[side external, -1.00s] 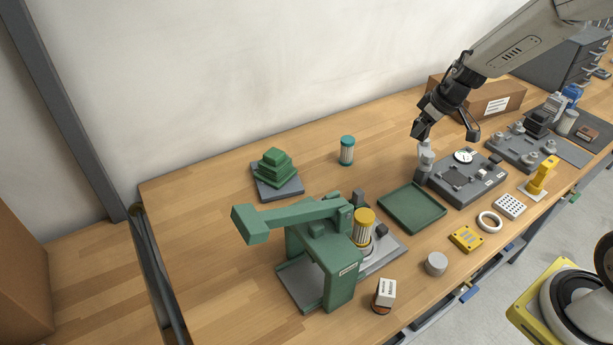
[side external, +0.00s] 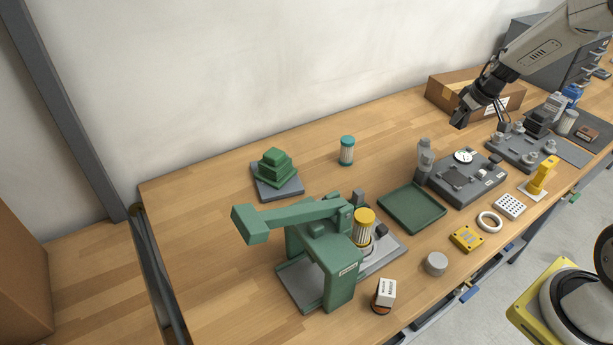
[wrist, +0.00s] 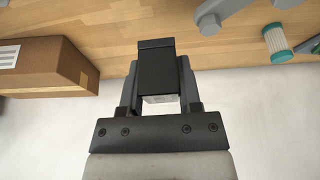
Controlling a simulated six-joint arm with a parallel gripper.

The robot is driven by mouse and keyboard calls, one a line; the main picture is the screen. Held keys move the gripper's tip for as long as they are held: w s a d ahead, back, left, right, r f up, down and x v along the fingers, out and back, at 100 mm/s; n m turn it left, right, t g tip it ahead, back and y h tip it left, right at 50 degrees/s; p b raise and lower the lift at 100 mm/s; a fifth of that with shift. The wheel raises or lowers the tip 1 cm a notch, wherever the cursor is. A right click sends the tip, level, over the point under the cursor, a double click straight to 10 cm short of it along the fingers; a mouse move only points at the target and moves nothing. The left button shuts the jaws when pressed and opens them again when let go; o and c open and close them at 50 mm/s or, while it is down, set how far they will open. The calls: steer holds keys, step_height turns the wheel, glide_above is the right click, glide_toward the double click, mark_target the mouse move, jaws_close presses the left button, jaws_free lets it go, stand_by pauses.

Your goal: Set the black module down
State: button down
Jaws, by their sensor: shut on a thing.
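The black module (wrist: 157,70) is a dark block between the two fingers of my gripper (wrist: 158,92) in the wrist view. My gripper is shut on it. In the side external view my gripper (side external: 474,108) hangs in the air above the back of the bench, in front of the cardboard box. The module is small and dark there and hard to separate from the fingers. A light grey patch shows at its near end in the wrist view.
The cardboard box (side external: 445,92) stands close behind my gripper. A grey test station (side external: 470,190) with a dial and a grey upright post (side external: 424,158) lie below. Another fixture with a black block (side external: 538,123) stands to the right. A green tray (side external: 412,207) is empty. Bare bench lies left of the post.

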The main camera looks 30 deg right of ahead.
steer(key=w+d+f, duration=0.3)
steer(key=w, duration=0.4)
glide_toward(425, 135)
steer(key=shift+w+a+f, duration=0.3)
steer(key=shift+w+f, duration=0.35)
steer(key=shift+w, duration=0.1)
steer(key=shift+w+d+f, duration=0.25)
steer(key=shift+w+f, duration=0.25)
steer(key=shift+f, duration=0.05)
steer(key=shift+w+d+f, duration=0.1)
steer(key=shift+w+f, duration=0.05)
steer(key=shift+f, duration=1.6)
steer(key=shift+f, duration=0.1)
steer(key=shift+c, duration=1.4)
jaws_free()
